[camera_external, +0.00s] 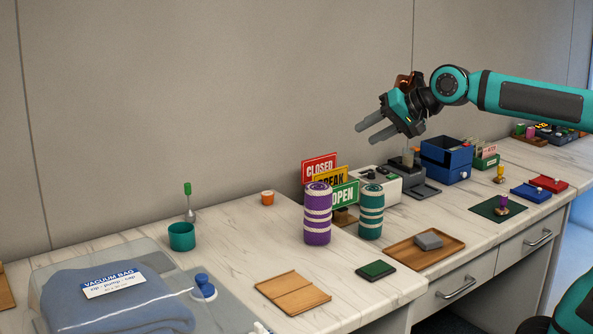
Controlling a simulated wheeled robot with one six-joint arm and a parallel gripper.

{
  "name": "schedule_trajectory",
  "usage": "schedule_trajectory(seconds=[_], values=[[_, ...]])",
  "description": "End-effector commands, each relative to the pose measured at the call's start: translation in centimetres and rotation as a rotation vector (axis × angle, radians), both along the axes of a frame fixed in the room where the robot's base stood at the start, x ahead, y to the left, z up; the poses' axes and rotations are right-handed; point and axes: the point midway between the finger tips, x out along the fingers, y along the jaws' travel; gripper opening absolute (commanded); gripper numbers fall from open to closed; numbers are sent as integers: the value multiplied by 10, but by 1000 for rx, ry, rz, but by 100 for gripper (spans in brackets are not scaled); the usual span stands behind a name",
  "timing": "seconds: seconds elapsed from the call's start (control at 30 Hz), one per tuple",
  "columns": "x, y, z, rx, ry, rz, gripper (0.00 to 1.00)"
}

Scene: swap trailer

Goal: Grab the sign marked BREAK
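The yellow-orange sign marked BREAK (330,176) stands on the counter between a red CLOSED sign (319,166) behind it and a green OPEN sign (345,194) in front. Its left and lower parts are hidden by the OPEN sign and a purple-striped roll. The signs seem to share a wooden base (344,218), mostly hidden. My gripper (367,134) is in the air, above and to the right of the signs in the picture. Its two grey fingers point left and are apart, with nothing between them.
A purple-striped roll (317,222) and a teal-striped roll (370,215) stand close in front of the signs. A grey-white device (388,190) and a blue box (446,160) stand to the right. Clear counter (245,228) lies left of the signs.

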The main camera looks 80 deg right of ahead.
Motion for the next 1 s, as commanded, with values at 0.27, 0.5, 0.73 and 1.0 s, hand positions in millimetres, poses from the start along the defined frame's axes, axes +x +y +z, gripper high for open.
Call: schedule_trajectory(seconds=[0.27, 0.5, 0.73, 1.0], values=[[29, -89, -14, 394, 110, -293, 36], [37, -169, -29, 732, 185, -552, 36], [30, -247, -43, 1037, 243, -790, 36], [19, -294, -52, 1228, 279, -934, 36]])
